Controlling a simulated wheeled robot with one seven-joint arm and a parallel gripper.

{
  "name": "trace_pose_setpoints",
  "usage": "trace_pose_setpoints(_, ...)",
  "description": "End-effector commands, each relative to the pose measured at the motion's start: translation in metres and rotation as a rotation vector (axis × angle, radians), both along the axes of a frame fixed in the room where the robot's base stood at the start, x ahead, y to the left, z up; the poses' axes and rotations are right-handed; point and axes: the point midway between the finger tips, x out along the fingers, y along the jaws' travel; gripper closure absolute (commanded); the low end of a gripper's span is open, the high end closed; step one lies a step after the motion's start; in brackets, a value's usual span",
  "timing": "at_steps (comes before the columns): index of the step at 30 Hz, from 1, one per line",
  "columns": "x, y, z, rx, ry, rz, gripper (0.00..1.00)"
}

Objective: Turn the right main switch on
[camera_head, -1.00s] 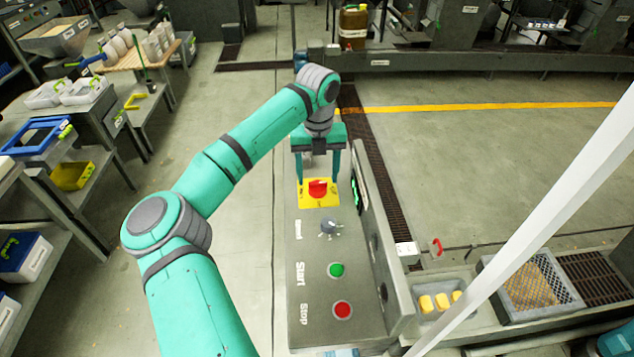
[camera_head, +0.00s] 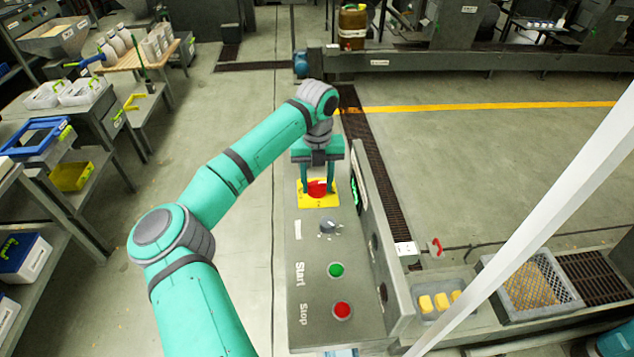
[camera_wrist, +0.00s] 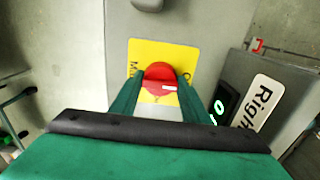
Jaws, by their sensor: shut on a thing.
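The main switch is a red knob (camera_head: 318,189) on a yellow plate (camera_head: 304,202) at the far end of the grey control panel (camera_head: 308,255). In the wrist view the red knob (camera_wrist: 160,77) sits in the middle of the yellow plate (camera_wrist: 150,50), with a white mark on its face. My gripper (camera_head: 318,187) points down over the plate, its fingers on both sides of the knob. In the wrist view my gripper (camera_wrist: 159,88) is closed on the knob. A label (camera_wrist: 262,102) reading "Right" stands beside it, next to a dark display (camera_wrist: 222,103) with a green figure.
On the same panel are a grey selector knob (camera_head: 328,226), a green start button (camera_head: 336,270) and a red stop button (camera_head: 342,311). A raised wall (camera_head: 372,225) runs along the panel's right side. The floor left of the panel is clear.

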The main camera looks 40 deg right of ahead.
Motion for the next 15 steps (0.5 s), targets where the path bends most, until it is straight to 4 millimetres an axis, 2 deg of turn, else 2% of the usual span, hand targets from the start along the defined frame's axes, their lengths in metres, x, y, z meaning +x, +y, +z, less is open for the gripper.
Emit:
trace_pose_setpoints(8, 0.0018, 0.0005, 0.0012, 0.001, -0.005, -0.083, 0.81)
trace_pose_setpoints(15, 0.0019, 0.0004, 0.0017, 0.001, -0.005, -0.265, 0.81)
